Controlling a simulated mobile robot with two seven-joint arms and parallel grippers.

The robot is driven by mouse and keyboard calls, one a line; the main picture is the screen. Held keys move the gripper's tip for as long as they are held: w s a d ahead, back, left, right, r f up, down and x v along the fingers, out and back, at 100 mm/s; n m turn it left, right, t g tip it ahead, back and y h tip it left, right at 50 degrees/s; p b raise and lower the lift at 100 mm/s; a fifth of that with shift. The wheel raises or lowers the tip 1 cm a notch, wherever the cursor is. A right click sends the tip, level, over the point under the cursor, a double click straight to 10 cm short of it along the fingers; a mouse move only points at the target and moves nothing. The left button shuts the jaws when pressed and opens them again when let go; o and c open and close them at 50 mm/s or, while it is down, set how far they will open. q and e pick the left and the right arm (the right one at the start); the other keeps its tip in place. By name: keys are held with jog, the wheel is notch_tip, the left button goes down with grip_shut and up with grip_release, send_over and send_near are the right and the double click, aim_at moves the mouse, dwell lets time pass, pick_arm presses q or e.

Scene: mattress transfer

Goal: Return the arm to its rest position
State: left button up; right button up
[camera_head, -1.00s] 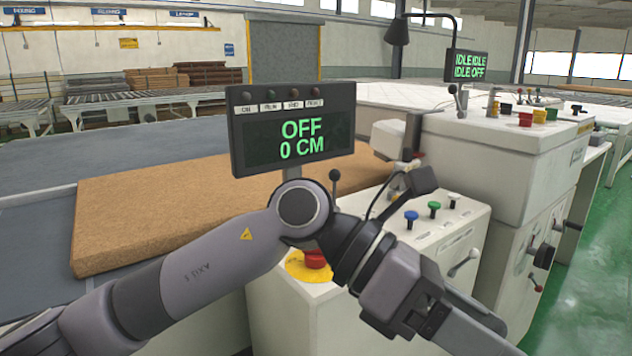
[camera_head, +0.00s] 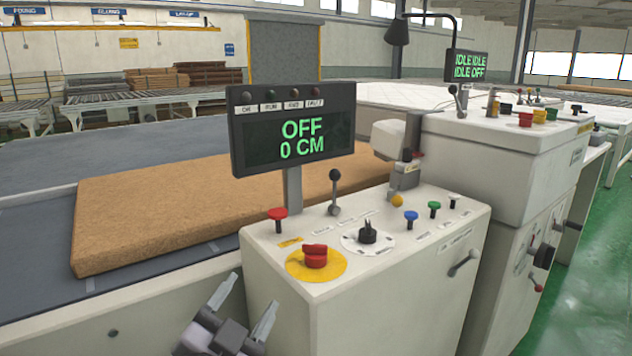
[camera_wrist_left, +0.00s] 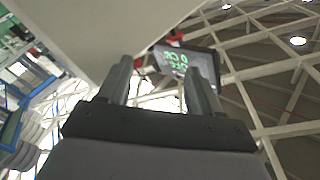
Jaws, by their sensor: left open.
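My left gripper (camera_head: 242,310) is at the bottom of the head view, low in front of the white control cabinet (camera_head: 390,290). Its two fingers point up, apart and empty. In the left wrist view the open fingers (camera_wrist_left: 160,80) point up toward the display (camera_wrist_left: 187,65), with the ceiling behind. The rest of my left arm is out of the head view. The display (camera_head: 292,130) reads OFF and 0 CM. My right gripper is in neither view.
A brown mattress slab (camera_head: 180,205) lies on the grey conveyor (camera_head: 60,160). Green floor is clear at right.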

pick_arm(q)
jog(key=s+a+f+n+g+y, duration=0.35)
jog(key=a+f, duration=0.25)
jog(key=f, duration=0.4)
jog(key=s+a+f+n+g, duration=0.2)
jog(key=s+a+f+g, duration=0.35)
jog(key=s, duration=0.55)
jog(key=s+a+f+n+g, duration=0.2)
jog(key=s+f+g, duration=0.5)
jog(key=s, duration=0.4)
jog(key=w+d+f+t+h, duration=0.2)
jog(key=w+d+f+t, duration=0.3)
jog(key=w+f+t, duration=0.25)
notch_tip(320, 180, up, 10)
jog(key=s+a+p, duration=0.1)
jog(key=p, duration=1.1)
jog(key=shift+a+f+y+p, duration=0.15)
jog(key=shift+a+y+p, duration=0.2)
jog(key=shift+a+y, duration=0.1)
jog(key=shift+s+t, duration=0.1)
jog(key=shift+t, duration=0.15)
